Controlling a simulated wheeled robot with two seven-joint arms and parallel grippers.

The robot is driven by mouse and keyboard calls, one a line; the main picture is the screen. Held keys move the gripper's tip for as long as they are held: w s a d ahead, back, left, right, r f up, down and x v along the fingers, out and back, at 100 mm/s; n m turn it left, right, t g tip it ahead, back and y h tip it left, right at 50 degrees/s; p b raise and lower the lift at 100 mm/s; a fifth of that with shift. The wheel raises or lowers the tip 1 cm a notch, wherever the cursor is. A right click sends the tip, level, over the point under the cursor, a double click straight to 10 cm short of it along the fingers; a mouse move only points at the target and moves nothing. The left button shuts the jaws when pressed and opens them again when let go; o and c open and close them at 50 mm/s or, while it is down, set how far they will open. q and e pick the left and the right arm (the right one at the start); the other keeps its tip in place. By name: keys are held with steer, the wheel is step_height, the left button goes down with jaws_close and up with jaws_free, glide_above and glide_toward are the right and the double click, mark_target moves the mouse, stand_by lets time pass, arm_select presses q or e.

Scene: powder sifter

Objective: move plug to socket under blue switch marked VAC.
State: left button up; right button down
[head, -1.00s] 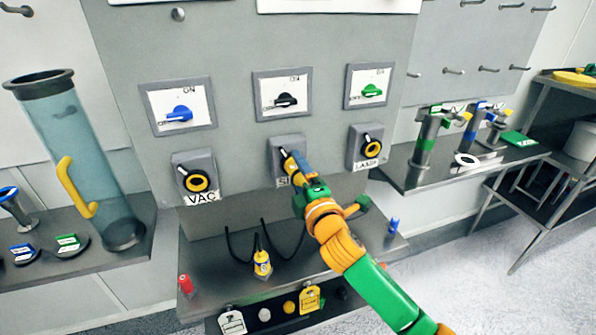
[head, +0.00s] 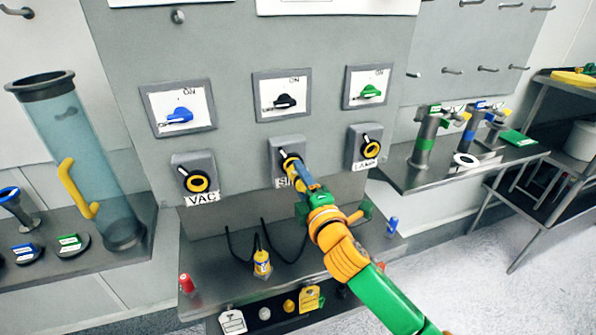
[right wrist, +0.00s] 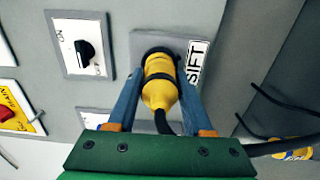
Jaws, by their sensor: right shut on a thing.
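My right gripper (head: 297,176) is at the middle socket box (head: 275,158), marked SIFT. In the right wrist view its two blue fingers are shut on a yellow plug (right wrist: 160,82) with a black cord. The plug's front end is at the SIFT socket; how deep it sits I cannot tell. A second yellow plug (head: 262,263) stands on the shelf below. My left gripper is not in view.
The lamp socket (head: 370,149) is at right under the green switch (head: 371,91). Black cords hang below the panel. A clear cylinder (head: 85,160) with a yellow handle stands at left. The panel front between the VAC and SIFT boxes is clear.

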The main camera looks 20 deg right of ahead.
steer(key=shift+s+r, duration=0.15)
steer(key=shift+s, duration=0.15)
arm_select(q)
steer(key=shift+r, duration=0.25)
arm_select(e)
steer(key=shift+s, duration=0.2)
steer(key=shift+s+p, duration=0.25)
steer(key=shift+p, duration=0.05)
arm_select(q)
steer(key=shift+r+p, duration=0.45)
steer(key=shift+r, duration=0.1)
arm_select(e)
steer(key=shift+s, duration=1.45)
